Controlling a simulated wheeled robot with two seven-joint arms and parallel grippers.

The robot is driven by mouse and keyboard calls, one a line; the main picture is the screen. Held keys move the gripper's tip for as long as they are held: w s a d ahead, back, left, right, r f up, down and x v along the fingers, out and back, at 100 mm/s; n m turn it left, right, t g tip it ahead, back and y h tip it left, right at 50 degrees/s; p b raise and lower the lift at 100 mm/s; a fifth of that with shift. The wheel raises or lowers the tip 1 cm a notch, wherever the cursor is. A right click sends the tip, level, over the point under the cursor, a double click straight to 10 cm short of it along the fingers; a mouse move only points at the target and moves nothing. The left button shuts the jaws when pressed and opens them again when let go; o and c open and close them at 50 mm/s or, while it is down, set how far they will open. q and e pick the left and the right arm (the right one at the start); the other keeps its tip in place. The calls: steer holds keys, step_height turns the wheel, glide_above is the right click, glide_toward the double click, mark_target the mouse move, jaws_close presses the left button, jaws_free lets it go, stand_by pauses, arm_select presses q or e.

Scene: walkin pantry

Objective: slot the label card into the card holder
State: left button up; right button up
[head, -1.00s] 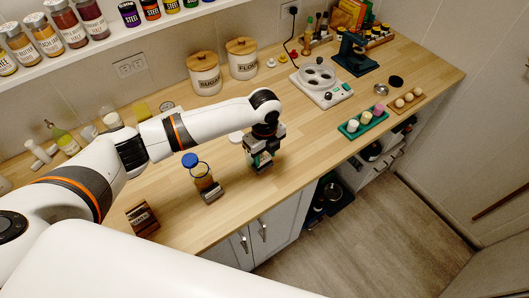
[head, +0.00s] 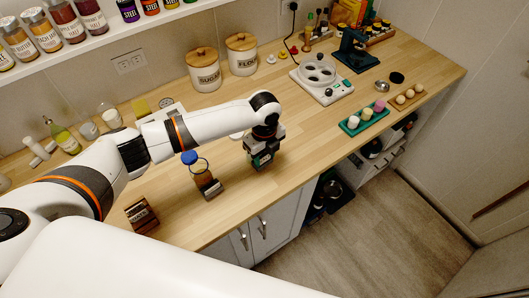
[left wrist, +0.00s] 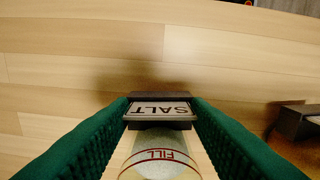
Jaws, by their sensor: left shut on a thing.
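The label card (left wrist: 161,111) is pale, with SALT in dark letters, upside down in the left wrist view. It sits between the green finger pads of my left gripper (left wrist: 161,112), which is shut on it. A dark card holder (left wrist: 159,95) lies right at the card, along its far edge; I cannot tell how deep the card sits in it. A clear jar (left wrist: 160,162) with a red line and the word FILL shows behind the card. In the head view my left gripper (head: 262,165) is low over the counter and hides the card and holder. My right gripper is not in view.
A blue-lidded jar (head: 193,169) with a dark holder (head: 212,190) in front stands left of the gripper. A dark block with a label (head: 141,214) is farther left. Canisters (head: 204,71) and a white scale-like device (head: 321,80) stand behind.

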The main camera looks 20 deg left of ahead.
arm_select(q)
steer(key=shift+f, duration=0.35)
steer(key=o, duration=1)
steer(key=shift+r, duration=0.1)
step_height(320, 180, up, 12)
steer(key=b, duration=0.2)
steer(key=shift+b, duration=0.35)
